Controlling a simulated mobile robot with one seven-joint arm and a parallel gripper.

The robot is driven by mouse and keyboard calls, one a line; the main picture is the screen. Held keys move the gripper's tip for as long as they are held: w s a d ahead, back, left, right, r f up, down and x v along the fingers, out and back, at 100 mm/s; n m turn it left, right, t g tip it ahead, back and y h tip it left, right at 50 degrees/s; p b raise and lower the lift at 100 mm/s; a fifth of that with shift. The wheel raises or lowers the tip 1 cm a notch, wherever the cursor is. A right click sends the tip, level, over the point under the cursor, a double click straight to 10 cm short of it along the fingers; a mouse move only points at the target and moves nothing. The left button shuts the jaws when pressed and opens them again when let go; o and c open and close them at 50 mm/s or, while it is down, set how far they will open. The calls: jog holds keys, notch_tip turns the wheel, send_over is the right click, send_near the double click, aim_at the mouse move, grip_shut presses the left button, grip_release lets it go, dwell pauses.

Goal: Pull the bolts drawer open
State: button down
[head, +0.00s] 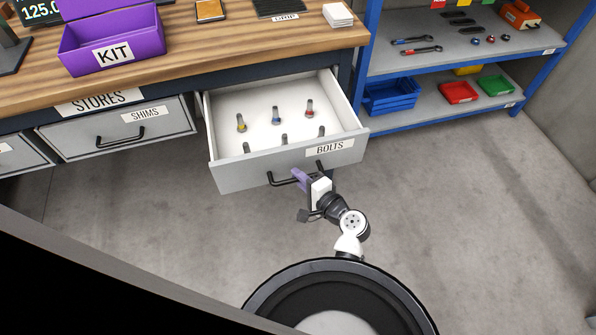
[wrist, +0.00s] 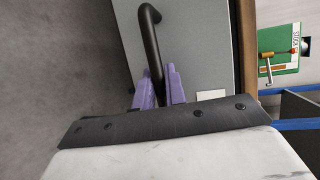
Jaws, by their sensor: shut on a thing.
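The bolts drawer (head: 248,172) stands pulled out from under the workbench, its white inside showing. Its front carries a BOLTS label (head: 330,148) and a black bar handle (head: 281,180). Several bolts stand in it, among them one with a yellow band (head: 241,123), one blue (head: 276,115) and one red (head: 309,108). My gripper (head: 300,178) is at the handle, its purple fingers shut on the bar. In the wrist view the handle (wrist: 151,45) runs down between the two purple fingers (wrist: 158,88).
The closed shims drawer (head: 120,128) is to the left. A purple KIT box (head: 110,40) stands on the wooden benchtop (head: 200,52). A blue-framed shelf (head: 440,118) with tools and bins stands at the right. The grey floor (head: 470,220) in front is clear.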

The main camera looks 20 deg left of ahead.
jog(key=shift+s+d, duration=0.15)
jog(key=shift+s, duration=0.05)
jog(key=c, duration=1.5)
grip_release()
jog(key=shift+o, duration=0.2)
